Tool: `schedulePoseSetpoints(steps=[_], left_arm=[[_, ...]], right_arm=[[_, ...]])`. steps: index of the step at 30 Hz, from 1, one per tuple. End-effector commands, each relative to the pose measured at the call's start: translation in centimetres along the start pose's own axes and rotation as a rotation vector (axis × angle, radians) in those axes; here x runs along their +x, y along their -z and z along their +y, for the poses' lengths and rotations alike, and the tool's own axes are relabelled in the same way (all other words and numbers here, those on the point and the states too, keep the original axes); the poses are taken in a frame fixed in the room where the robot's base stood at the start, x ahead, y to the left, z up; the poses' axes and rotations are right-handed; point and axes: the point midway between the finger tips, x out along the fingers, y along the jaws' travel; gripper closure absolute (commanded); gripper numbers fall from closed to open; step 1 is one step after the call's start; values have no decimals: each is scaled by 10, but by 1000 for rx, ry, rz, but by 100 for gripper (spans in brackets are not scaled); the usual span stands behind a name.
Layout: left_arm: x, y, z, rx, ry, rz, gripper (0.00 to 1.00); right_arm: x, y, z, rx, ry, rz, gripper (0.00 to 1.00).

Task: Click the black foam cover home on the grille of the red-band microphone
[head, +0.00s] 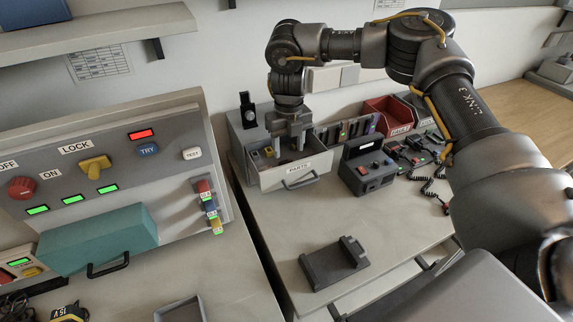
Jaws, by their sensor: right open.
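My right gripper (290,146) points down with its fingers apart, over the open drawer labelled PARTS (287,174). Small dark and yellow items (262,152) lie in the drawer's left part; I cannot tell whether one is the black foam cover. Several dark handsets or microphones with red parts (418,149) lie at the back right of the bench with coiled black cords (433,190). They are too small to tell which has the red band. My left gripper is out of view.
A dark radio box (367,172) stands right of the drawer. A red bin (388,116) is behind it. A dark cradle (334,263) sits near the bench's front. A panel with switches and green lights (110,165) fills the left. The middle of the bench (345,218) is clear.

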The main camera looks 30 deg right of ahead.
Motion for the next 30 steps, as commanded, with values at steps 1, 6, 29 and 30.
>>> schedulePoseSetpoints(steps=[1,6,29,30], left_arm=[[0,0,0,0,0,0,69],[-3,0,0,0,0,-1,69],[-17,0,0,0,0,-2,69],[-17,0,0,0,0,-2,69]], right_arm=[[2,0,0,0,0,0,47],[6,0,0,0,2,2,47],[55,-7,2,0,1,0,64],[55,-7,2,0,1,0,70]])
